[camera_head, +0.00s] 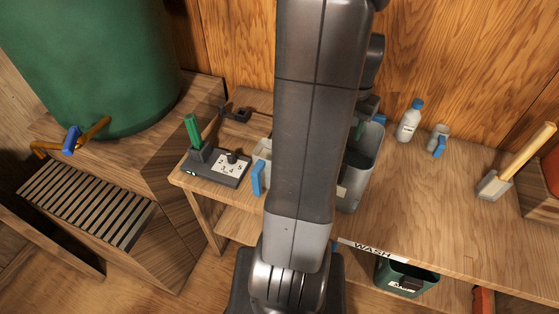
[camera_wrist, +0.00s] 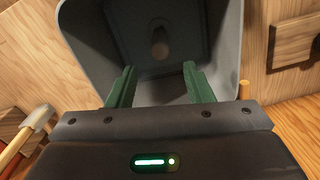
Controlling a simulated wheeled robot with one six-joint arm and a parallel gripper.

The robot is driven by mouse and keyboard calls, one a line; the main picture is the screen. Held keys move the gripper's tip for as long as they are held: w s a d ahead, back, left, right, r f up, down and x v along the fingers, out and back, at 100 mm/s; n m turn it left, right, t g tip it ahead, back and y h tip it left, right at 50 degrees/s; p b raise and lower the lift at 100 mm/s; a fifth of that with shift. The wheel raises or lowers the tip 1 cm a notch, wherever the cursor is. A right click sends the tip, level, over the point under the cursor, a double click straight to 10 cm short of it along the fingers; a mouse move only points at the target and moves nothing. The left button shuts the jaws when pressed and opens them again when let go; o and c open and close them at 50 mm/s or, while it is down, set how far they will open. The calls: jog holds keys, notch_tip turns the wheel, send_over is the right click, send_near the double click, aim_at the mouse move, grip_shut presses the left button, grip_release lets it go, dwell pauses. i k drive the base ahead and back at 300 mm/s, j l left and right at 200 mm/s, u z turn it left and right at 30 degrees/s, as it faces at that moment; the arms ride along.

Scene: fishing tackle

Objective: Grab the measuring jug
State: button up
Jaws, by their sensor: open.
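Two vessels with blue handles show in the head view, and I cannot tell for sure which is the measuring jug. A pale one (camera_head: 262,152) stands at the bench's left part, partly hidden by my arm. A small grey one (camera_head: 436,133) stands at the back right, beside a white bottle. My gripper (camera_wrist: 157,72) is open, with two green fingers and nothing visible between them. In the wrist view, the fingers point at the open mouth of a grey tub (camera_wrist: 82,38). The tub (camera_head: 371,143) stands right of my arm in the head view. My arm hides most of the gripper there.
A switch box with a green lever (camera_head: 194,135) is at the bench's left end. A white bottle with a blue cap (camera_head: 409,122) and a wooden-handled tool (camera_head: 525,155) are on the right. A green barrel (camera_head: 95,60) stands far left. The bench's (camera_head: 425,205) right-centre is clear.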

aim_at(260, 174)
jog(key=k+j, duration=0.1)
jog(key=j, duration=0.3)
jog(key=k+j, duration=0.1)
jog(key=j, duration=0.3)
jog(key=k+j, duration=0.15)
jog(key=j, duration=0.2)
